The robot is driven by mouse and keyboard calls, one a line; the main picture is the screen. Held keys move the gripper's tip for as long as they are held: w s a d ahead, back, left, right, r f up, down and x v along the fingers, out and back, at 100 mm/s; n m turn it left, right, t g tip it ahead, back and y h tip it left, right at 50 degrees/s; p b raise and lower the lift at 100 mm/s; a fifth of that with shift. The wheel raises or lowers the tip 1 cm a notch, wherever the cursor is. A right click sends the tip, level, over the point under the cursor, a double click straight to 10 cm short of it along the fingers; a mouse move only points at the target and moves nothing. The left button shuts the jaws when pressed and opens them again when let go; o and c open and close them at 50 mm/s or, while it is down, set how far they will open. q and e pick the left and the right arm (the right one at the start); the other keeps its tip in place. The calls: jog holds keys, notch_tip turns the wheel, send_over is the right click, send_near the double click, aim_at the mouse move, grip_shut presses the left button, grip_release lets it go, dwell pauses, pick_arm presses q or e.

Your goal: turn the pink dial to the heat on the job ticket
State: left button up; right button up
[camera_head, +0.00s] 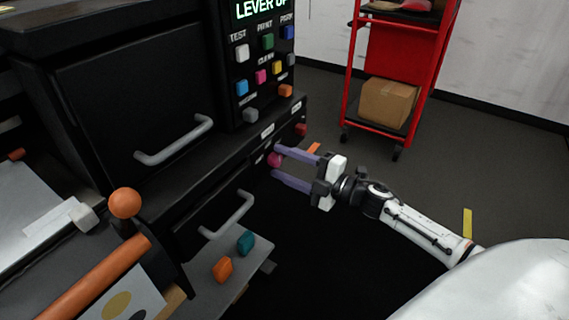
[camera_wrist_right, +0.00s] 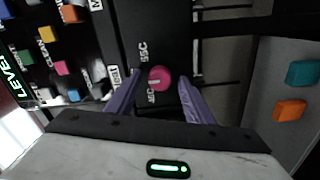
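The pink dial (camera_head: 274,159) sits on the front of the black machine, below the button panel. In the right wrist view the dial (camera_wrist_right: 161,78) is round with a pale mark, and white heat labels ending in "C" stand beside it, only partly legible. My right gripper (camera_head: 288,167) is open, its two purple fingers pointing at the machine front. In the wrist view its fingertips (camera_wrist_right: 158,88) are spread to either side of the dial, with gaps visible; I cannot tell any contact. My left gripper is not in view. I cannot make out a job ticket.
A button panel (camera_head: 262,63) with a green "LEVER UP" display rises above the dial. Drawer handles (camera_head: 175,143) stick out at left. Orange and teal blocks (camera_head: 246,242) lie on a low grey shelf. A red cart (camera_head: 408,50) holding a cardboard box (camera_head: 388,102) stands behind at right.

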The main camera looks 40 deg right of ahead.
jog(key=shift+s, duration=0.1)
pick_arm(q)
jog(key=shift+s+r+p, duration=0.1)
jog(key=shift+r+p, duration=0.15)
jog(key=shift+p, duration=0.15)
pick_arm(e)
jog(key=v, duration=1)
pick_arm(q)
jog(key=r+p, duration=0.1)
jog(key=p, duration=0.1)
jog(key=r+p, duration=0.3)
jog(key=p, duration=0.1)
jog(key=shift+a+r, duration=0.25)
pick_arm(e)
jog(key=s+a+f+m+g+h, duration=0.1)
jog(key=s+a+f+m+g, duration=0.1)
jog(key=s+a+f+m, duration=0.3)
jog(key=s+a+f+m+g+h, duration=0.2)
jog(key=s+a+f+m, duration=0.3)
jog(key=a, duration=0.6)
jog(key=s+a+f+m+g+h, duration=0.1)
jog(key=s+a+f+m+g, duration=0.3)
jog(key=s+a+m, duration=0.3)
jog(key=shift+s+a+f, duration=0.25)
jog(key=shift+a+f, duration=0.25)
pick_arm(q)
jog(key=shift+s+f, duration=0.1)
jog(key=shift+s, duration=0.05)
